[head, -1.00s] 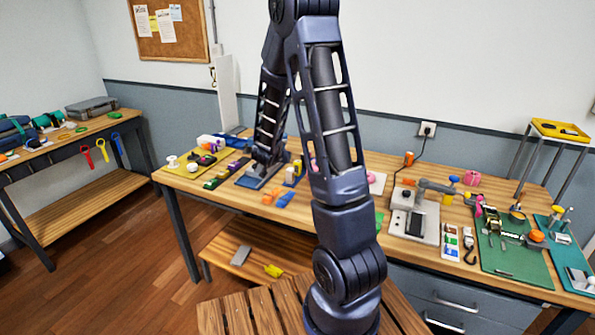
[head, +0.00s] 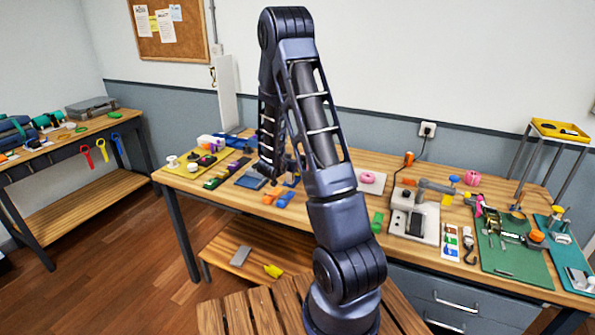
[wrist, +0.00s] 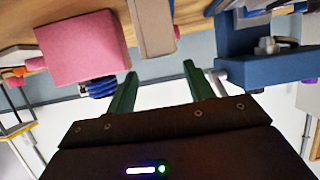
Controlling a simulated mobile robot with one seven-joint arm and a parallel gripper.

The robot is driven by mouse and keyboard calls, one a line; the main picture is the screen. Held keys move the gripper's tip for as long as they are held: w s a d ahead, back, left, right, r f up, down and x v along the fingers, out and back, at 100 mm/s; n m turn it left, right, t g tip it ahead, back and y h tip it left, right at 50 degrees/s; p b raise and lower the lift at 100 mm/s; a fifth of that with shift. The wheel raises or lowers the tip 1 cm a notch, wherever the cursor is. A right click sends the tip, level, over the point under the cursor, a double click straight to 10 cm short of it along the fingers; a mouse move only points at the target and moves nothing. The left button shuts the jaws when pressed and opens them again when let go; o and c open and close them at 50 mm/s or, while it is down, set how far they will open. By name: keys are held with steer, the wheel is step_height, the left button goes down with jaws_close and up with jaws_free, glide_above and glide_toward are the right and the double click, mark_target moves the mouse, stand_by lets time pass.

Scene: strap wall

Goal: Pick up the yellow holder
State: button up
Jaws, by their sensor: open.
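I cannot single out the yellow holder for certain. In the head view, a small yellow piece (head: 273,270) lies on the workbench's lower shelf, and another yellow piece (head: 446,200) is on the bench top near the grey fixture. My forearm hides part of the bench's left middle. In the wrist view my gripper (wrist: 160,72) is open, with its two green fingers apart and nothing between them. That view looks upside down, with the bench top at its upper edge. A pink block (wrist: 85,47), a tan block (wrist: 152,25) and a blue fixture (wrist: 262,68) are close by.
The workbench (head: 345,226) is crowded. A yellow mat (head: 187,168) with small parts is at its left end, a green mat (head: 515,265) at its right. A grey fixture (head: 414,222) and a pink ring (head: 368,177) stand between. A yellow tray (head: 558,131) sits on a rack.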

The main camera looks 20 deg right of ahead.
steer(key=x, duration=0.5)
steer(key=shift+w+a+f, duration=0.2)
steer(key=shift+a+f, duration=0.05)
steer(key=shift+a, duration=0.1)
steer(key=c, duration=1.1)
steer(key=shift+r, duration=0.1)
steer(key=shift+c, duration=0.2)
